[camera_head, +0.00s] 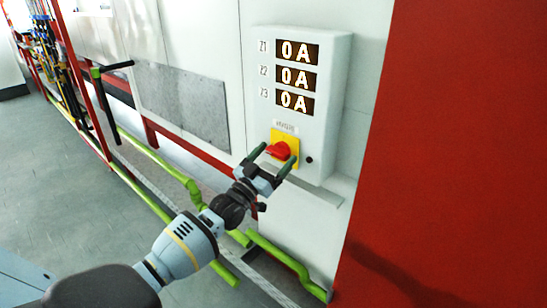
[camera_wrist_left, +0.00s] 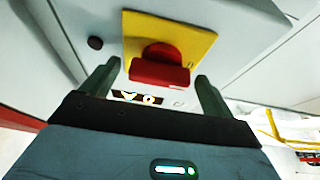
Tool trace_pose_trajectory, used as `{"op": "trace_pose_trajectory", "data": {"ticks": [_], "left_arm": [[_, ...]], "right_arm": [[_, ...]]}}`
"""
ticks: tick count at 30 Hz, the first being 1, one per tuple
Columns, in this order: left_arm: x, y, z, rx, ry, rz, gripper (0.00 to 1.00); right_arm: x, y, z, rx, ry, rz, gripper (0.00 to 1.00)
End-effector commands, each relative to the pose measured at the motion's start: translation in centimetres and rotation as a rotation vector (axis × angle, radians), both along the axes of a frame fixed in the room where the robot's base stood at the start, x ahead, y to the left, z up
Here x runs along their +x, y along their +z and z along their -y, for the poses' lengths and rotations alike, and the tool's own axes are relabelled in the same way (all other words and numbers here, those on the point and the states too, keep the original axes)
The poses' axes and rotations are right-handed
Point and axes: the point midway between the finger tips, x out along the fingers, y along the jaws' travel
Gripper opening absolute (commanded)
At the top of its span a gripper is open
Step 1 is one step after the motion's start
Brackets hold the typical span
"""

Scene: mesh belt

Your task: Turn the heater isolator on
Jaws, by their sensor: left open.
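The heater isolator is a red rotary knob (camera_head: 279,151) on a yellow square plate (camera_head: 291,139), low on the front of a white wall box (camera_head: 337,95). Three displays (camera_head: 299,77) above it each read 0 A. My left gripper (camera_head: 271,156) is open, with its two green-grey fingers on either side of the knob. In the left wrist view the red knob (camera_wrist_left: 159,66) sits between the open fingers (camera_wrist_left: 155,80), its bar lying across the picture, in front of the yellow plate (camera_wrist_left: 190,36). I cannot tell whether the fingers touch it. My right gripper is not in view.
A small black button (camera_head: 309,160) is right of the plate. A red panel (camera_head: 460,130) stands at the right. Green pipes (camera_head: 285,262) run low under the box. A black lever (camera_head: 112,66) and red frame are at the left. Grey floor is open at the left.

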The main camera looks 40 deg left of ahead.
Motion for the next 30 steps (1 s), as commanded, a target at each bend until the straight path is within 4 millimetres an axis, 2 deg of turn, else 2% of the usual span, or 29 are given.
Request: {"op": "trace_pose_trajectory", "data": {"ticks": [7,18,30], "left_arm": [[0.06,-0.04,0.01,0.0,0.0,-0.001,0.87],[0.04,-0.04,0.01,0.0,0.0,-0.001,0.43],[0.04,-0.16,-0.11,0.092,0.0,0.004,0.43]], "right_arm": [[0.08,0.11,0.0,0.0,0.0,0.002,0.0],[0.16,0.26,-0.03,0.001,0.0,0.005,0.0],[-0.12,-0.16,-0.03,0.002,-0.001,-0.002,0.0]]}}
